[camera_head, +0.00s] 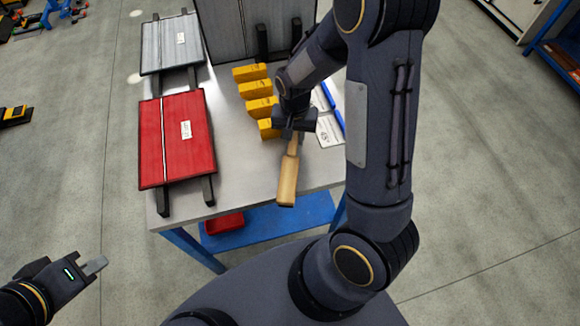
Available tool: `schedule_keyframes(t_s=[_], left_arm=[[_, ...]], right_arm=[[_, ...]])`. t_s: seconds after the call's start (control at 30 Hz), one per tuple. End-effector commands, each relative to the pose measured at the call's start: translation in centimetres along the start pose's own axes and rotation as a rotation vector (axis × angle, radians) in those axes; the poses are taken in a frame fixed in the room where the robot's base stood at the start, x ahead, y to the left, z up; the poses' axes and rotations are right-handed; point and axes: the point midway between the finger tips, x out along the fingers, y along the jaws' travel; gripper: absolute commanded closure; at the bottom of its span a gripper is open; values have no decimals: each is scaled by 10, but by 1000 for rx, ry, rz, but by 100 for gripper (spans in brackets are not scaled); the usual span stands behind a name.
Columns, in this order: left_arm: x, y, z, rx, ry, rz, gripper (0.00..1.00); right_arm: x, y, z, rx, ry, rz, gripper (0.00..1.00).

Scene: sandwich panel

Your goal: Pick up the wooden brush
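The wooden brush (288,178) is light brown, with its wide end toward me and its narrow end toward the back of the table. Its wide end overlaps the table's front edge in the picture. My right gripper (294,134) is at the narrow end and appears shut on it. The fingertips are small and partly hidden, and I cannot tell how high the brush is above the table. My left gripper (97,265) is at the lower left, away from the table and the brush.
The grey table (235,170) holds a red panel (180,150), a grey panel (165,45), several yellow blocks (256,89) and blue-edged white cards (328,128). A red tray (224,222) sits on the blue lower shelf (268,222). Floor around the table's left is clear.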

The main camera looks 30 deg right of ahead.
Motion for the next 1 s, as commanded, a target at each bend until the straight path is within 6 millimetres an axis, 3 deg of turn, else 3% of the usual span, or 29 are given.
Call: schedule_keyframes(t_s=[0.03, 0.17, 0.57, 0.77, 1.0], left_arm=[[0, 0, 0, 0, 0, 0, 100], [0, 0, 0, 0, 0, 0, 100], [-1, 0, 0, 0, 0, 0, 100], [-3, 2, -2, 0, 0, 0, 100], [-7, 3, -4, 0, 0, 0, 100]], right_arm=[[0, 0, 0, 0, 0, 0, 83], [0, 0, 0, 0, 0, 0, 100], [-6, 0, 0, 0, 1, -1, 100], [-32, -1, -1, 0, 3, -4, 100], [-80, 1, 38, -6, 4, -8, 100]])
